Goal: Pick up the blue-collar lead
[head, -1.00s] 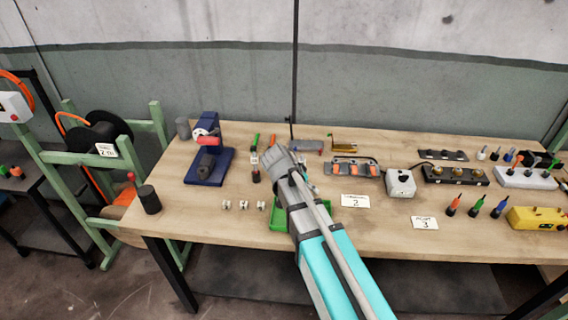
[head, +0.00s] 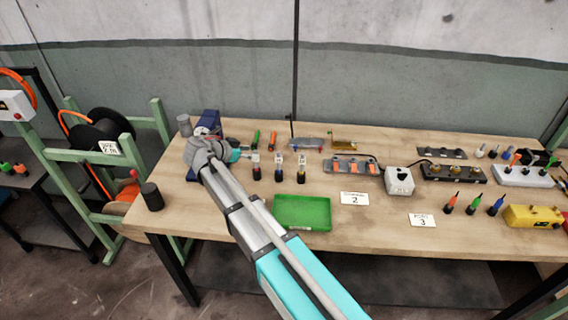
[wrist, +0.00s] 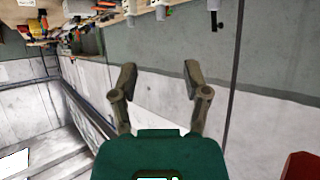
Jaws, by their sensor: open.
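Three small dark stands with pale tops are in a row in the middle of the table in the head view: a left one (head: 256,173), a middle one (head: 278,173) and a right one (head: 301,173). Their collar colours are too small to tell surely. Farther right, a blue-topped lead (head: 496,206) stands upright beside a green one (head: 474,205) and an orange one (head: 451,203). My gripper is at the table's left part in the head view, left of the row and apart from it. In the wrist view my gripper (wrist: 158,78) is open and empty.
An empty green tray (head: 302,212) lies in front of the row. A dark blue device (head: 208,122) is partly hidden behind my arm. A dark cylinder (head: 152,196) stands at the left edge. A white block (head: 399,180) and a yellow box (head: 534,217) are to the right.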

